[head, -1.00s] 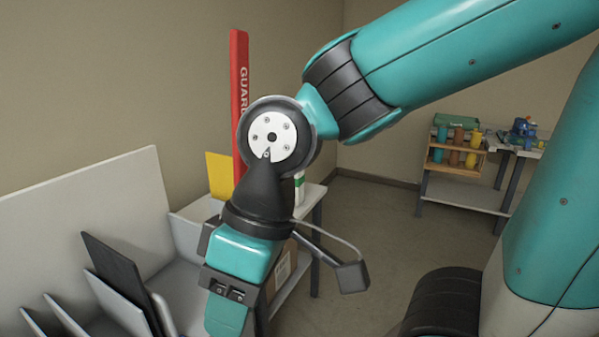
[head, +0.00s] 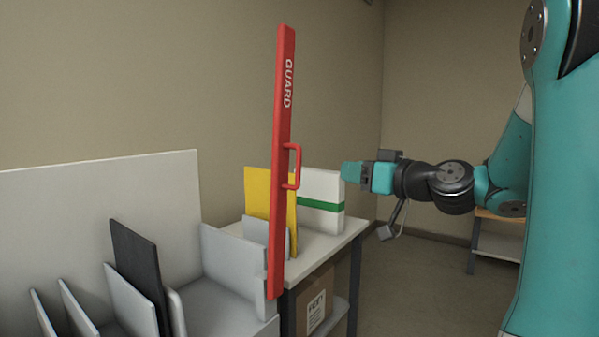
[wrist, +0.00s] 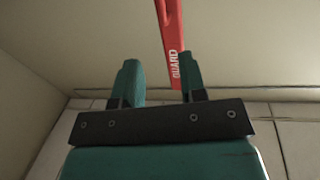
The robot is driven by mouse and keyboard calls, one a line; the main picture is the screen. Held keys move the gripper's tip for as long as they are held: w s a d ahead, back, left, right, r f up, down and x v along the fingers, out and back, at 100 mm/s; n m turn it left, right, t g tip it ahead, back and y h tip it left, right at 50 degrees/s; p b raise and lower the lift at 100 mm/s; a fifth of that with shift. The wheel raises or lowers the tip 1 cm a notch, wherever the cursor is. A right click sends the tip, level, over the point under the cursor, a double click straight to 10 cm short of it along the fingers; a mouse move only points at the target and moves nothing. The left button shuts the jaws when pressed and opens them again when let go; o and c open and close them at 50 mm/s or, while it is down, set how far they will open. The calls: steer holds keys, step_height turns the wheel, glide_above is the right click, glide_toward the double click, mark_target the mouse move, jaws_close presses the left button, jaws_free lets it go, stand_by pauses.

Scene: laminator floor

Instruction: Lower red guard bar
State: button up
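The red guard bar (head: 282,120) stands nearly upright, with white GUARD lettering near its top and a red loop handle (head: 298,166) on its right side. My gripper (head: 345,172) is to the right of the handle in the head view, pointing left at about handle height, apart from it in the picture. In the wrist view my gripper (wrist: 160,80) has its two teal fingers spread with nothing held between them. The lettered part of the guard bar (wrist: 172,45) shows beyond the fingers, nearer the right one.
Grey dividers (head: 228,258) and a black panel (head: 140,270) stand at lower left. Behind the bar are a yellow board (head: 257,190) and a white block with a green stripe (head: 322,190) on a table (head: 330,240). A cardboard box (head: 316,300) sits below. Open floor lies right.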

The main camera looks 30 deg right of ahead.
mark_target(300, 162)
steer(key=w+a+p, duration=0.1)
steer(key=w, duration=0.4)
steer(key=w+a+p, duration=0.1)
steer(key=w+p, duration=0.1)
steer(key=w, duration=0.3)
steer(key=w+p, duration=0.2)
steer(key=w, duration=0.3)
steer(key=shift+a+r, duration=0.1)
steer(key=shift+a, duration=0.3)
steer(key=shift+w+a, duration=0.1)
steer(key=shift+w, duration=0.6)
jaws_close()
